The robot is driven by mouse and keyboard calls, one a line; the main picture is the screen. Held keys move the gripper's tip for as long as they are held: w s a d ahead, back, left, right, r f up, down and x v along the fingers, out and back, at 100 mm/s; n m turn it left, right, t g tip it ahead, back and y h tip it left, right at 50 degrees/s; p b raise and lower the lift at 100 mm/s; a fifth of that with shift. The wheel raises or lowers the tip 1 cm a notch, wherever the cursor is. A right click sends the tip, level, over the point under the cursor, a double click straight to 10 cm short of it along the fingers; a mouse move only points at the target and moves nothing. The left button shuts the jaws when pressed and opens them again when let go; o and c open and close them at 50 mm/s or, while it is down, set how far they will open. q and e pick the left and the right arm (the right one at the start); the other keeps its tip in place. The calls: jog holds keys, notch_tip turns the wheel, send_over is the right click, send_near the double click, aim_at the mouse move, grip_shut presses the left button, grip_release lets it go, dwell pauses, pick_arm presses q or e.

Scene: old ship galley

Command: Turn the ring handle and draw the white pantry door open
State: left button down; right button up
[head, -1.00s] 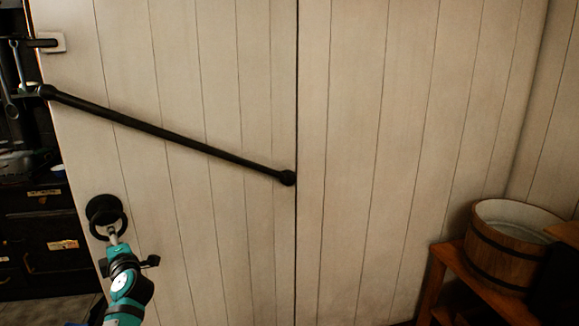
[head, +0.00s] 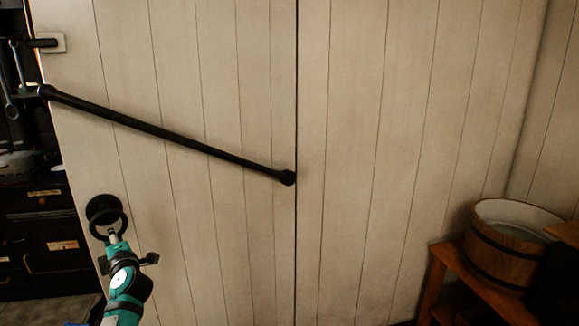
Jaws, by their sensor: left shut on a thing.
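The white pantry door (head: 180,210) is a panel of pale vertical planks filling the left half of the head view. A dark seam at its right side divides it from the planked wall. The black ring handle (head: 97,214) sits low near the door's left edge, with a round black plate behind it. My left gripper (head: 112,236), on a teal and black arm from below, is shut on the lower part of the ring. The jaws are small in view. A black diagonal bar (head: 170,136) crosses the door. My right gripper is not in view.
A wooden tub (head: 510,245) stands on a wooden bench (head: 470,275) at the lower right. Dark drawers (head: 40,235) and hanging tools show beyond the door's left edge. A black latch (head: 45,43) is at the upper left. The planked wall (head: 400,150) closes off the right.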

pick_arm(q)
jog(key=shift+f, duration=0.25)
jog(key=shift+w+a+r, duration=0.1)
jog(key=shift+w+a, duration=0.3)
jog(key=shift+m+t+h, duration=0.5)
jog(key=shift+h, duration=0.1)
jog(key=x, duration=0.4)
jog(key=shift+s+a+f, duration=0.1)
jog(key=shift+a+f, duration=0.05)
jog(key=shift+f, duration=0.05)
jog(key=c, duration=1)
grip_release()
jog(key=shift+c, duration=0.2)
jog(key=shift+r, duration=0.1)
jog(key=shift+r, duration=0.1)
